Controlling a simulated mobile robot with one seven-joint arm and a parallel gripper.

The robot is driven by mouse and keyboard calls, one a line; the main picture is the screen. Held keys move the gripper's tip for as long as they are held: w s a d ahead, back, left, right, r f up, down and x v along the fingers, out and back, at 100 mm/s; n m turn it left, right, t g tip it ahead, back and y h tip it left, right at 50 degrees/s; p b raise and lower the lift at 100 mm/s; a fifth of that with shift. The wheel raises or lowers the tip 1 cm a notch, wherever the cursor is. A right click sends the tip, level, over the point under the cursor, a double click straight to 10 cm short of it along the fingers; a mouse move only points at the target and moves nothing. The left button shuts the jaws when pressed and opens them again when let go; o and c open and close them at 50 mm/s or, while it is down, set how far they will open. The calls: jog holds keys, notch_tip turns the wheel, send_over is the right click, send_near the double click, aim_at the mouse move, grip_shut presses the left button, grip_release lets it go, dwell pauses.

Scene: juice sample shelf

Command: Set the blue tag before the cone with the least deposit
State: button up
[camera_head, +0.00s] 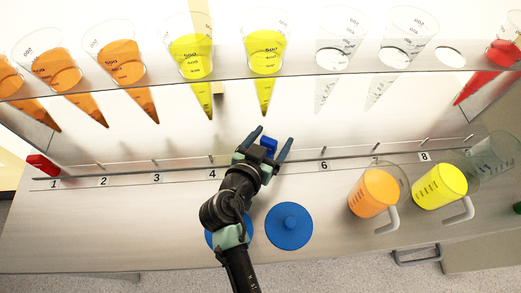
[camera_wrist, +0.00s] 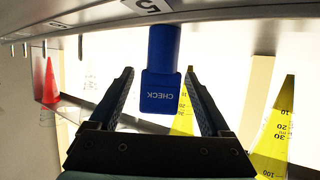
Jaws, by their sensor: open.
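The blue tag (camera_head: 268,146), marked CHECK, stands at the rail near label 5. In the wrist view the blue tag (camera_wrist: 160,92) appears upside down between my fingers, with visible gaps at both sides. My gripper (camera_head: 272,138) is open around it; its fingers also show in the wrist view (camera_wrist: 160,90). Cones hang point down in the shelf: orange cones (camera_head: 122,62) at left, two yellow cones (camera_head: 191,57) (camera_head: 266,52) in the middle, two clear cones (camera_head: 338,40) (camera_head: 406,38), and a red cone (camera_head: 503,52) at right. Deposit amounts are too small to tell.
A red piece (camera_head: 42,165) sits at the rail's left end by label 1. An orange jug (camera_head: 374,193), a yellow jug (camera_head: 439,186) and a clear vessel (camera_head: 493,160) stand at right. A blue round lid (camera_head: 289,226) lies in front; another blue disc is partly hidden by my arm.

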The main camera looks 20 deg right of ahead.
jog(key=v, duration=1.2)
